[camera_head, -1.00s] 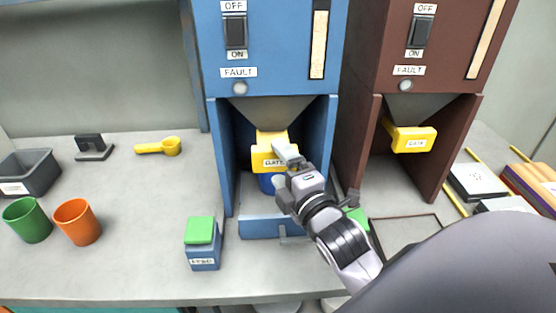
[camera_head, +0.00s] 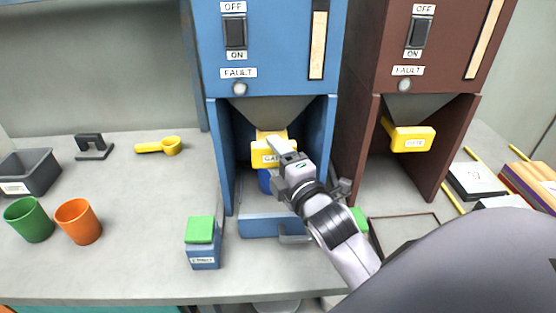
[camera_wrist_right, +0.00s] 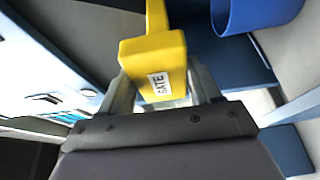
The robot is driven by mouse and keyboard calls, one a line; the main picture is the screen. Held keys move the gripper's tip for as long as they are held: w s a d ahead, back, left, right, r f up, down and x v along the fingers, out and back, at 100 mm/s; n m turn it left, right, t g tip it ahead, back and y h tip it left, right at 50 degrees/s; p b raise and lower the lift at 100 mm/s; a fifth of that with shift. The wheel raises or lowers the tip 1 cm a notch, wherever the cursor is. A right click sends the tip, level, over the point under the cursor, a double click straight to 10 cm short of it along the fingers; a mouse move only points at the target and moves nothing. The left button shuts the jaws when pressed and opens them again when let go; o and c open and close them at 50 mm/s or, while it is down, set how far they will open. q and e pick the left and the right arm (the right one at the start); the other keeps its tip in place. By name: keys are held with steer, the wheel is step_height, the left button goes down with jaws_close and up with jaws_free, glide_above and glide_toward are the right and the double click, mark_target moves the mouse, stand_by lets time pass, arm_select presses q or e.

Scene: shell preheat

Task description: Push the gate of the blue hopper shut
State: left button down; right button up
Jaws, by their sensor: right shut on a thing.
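The blue hopper (camera_head: 270,80) stands at the middle of the bench. Its yellow gate (camera_head: 266,150), labelled GATE, sits below the funnel in the open bay. My right gripper (camera_head: 282,151) reaches in from the front right and is shut on the gate's block. In the right wrist view, the gate (camera_wrist_right: 153,58) lies between the two fingers (camera_wrist_right: 160,88). A blue cup (camera_head: 264,182) is under the gate, partly hidden by the gripper; it also shows in the right wrist view (camera_wrist_right: 250,14). My left gripper is not in view.
A brown hopper (camera_head: 375,110) with its own yellow gate (camera_head: 408,138) stands at the right. A green-topped blue box (camera_head: 202,245) stands at the bay's front left. Green (camera_head: 28,220) and orange (camera_head: 78,222) cups, a yellow scoop (camera_head: 160,146) and a grey bin (camera_head: 30,172) are farther left.

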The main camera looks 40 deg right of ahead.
steer(key=w+d, duration=0.1)
steer(key=w, duration=0.1)
steer(key=shift+w+d+r, duration=0.1)
steer(key=shift+w+d, duration=0.3)
steer(key=o, duration=1.4)
steer(key=shift+w, duration=0.1)
steer(key=shift+s+a, duration=0.15)
steer(key=shift+s, duration=1)
steer(key=shift+s+a, duration=0.2)
steer(key=shift+s, duration=1)
steer(key=shift+s+a, duration=0.15)
steer(key=shift+s, duration=1)
